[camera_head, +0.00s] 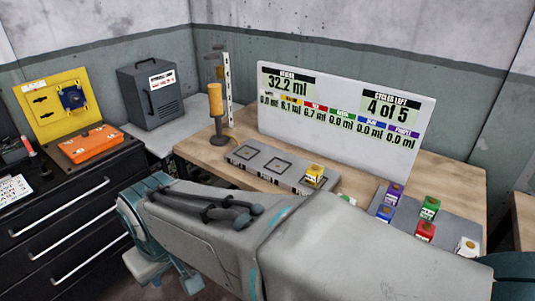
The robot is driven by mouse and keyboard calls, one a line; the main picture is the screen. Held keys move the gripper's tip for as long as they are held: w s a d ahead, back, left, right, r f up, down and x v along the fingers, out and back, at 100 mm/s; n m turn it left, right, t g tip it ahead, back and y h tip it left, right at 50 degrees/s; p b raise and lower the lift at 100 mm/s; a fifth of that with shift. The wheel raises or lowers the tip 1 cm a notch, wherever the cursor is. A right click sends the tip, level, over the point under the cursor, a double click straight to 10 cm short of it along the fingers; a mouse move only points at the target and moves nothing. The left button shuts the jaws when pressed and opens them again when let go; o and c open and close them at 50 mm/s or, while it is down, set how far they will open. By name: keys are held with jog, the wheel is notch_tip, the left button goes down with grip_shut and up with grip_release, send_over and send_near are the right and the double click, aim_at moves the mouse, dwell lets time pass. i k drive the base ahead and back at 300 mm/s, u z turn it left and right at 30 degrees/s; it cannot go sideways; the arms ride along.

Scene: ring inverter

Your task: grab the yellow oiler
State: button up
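The yellow oiler seems to be the small yellow block with a pale label (315,174). It sits at the right end of a long grey fixture (240,158) on the wooden workbench. My grey arm crosses the foreground in front of the bench and hides part of the bench's front. I cannot make out my gripper's fingertips anywhere. Nothing is seen touching the yellow block.
Blue, purple, green, red and white blocks stand on a grey plate (452,229) at the right. A greenish block (346,198) is partly hidden by my arm. A display board (345,150) stands behind. A stand with an orange cylinder (216,100) rises at the left.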

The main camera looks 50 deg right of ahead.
aim_at(314, 173)
jog(key=z, duration=0.65)
jog(key=i, duration=0.9)
jog(key=z, duration=1.35)
jog(key=i, duration=0.3)
jog(key=z, duration=0.3)
